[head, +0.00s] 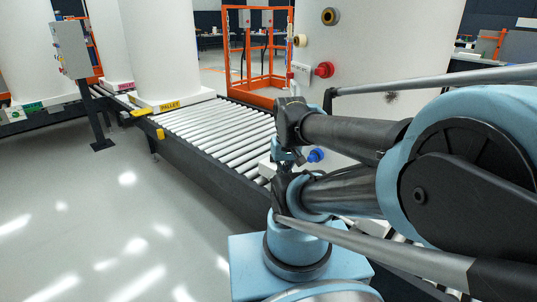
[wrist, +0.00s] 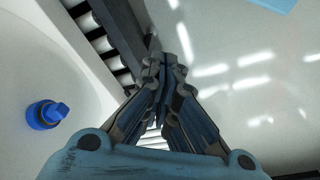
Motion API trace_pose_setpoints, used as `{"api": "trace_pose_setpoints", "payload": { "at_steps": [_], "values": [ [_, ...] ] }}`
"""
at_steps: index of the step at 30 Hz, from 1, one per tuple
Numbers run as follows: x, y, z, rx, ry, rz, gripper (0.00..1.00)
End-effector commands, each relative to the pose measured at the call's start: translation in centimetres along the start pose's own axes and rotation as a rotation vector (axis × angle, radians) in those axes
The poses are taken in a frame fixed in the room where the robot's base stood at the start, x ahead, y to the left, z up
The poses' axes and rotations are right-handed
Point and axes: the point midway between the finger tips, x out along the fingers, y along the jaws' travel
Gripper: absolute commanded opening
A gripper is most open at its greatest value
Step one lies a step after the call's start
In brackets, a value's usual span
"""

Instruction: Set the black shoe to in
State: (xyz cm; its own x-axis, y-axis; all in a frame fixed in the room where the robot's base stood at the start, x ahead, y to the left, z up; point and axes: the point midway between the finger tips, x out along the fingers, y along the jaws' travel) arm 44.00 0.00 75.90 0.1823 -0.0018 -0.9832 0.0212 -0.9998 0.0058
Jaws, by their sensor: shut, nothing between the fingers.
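My gripper (wrist: 165,68) is shut and empty in the wrist view. Its fingertips are together over the dark side rail (wrist: 122,38) of the roller conveyor and the pale floor beside it. I cannot make out a black shoe for certain in either view; a dark shoe against the dark rail would be hard to tell apart, and my fingers cover part of the rail. In the head view my arm covers the near part of the conveyor (head: 215,128), and I cannot pick out the fingertips there.
A white tank (head: 370,45) with a red knob (head: 324,69) and a blue knob (wrist: 47,115) stands beside my arm. Another tank stands on a yellow-labelled pallet (head: 170,103). A yellow block (head: 160,134) sits at the rail. A control post (head: 82,75) stands left. The floor (head: 100,210) is clear.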

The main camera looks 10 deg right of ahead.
Motion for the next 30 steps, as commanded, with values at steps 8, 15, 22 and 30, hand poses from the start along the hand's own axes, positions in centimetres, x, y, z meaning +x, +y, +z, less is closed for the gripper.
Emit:
{"api": "trace_pose_setpoints", "payload": {
  "at_steps": [8,15,22,30],
  "values": [
    [0.0,0.0,0.0,0.000,0.000,0.000,0.00],
    [-1.7,0.1,-1.1,-0.061,-0.001,0.007,0.00],
    [-3.8,0.4,-5.7,-0.218,-0.033,0.026,0.00],
    [-4.9,0.3,-12.0,-0.411,-0.075,0.044,0.00]
  ]
}}
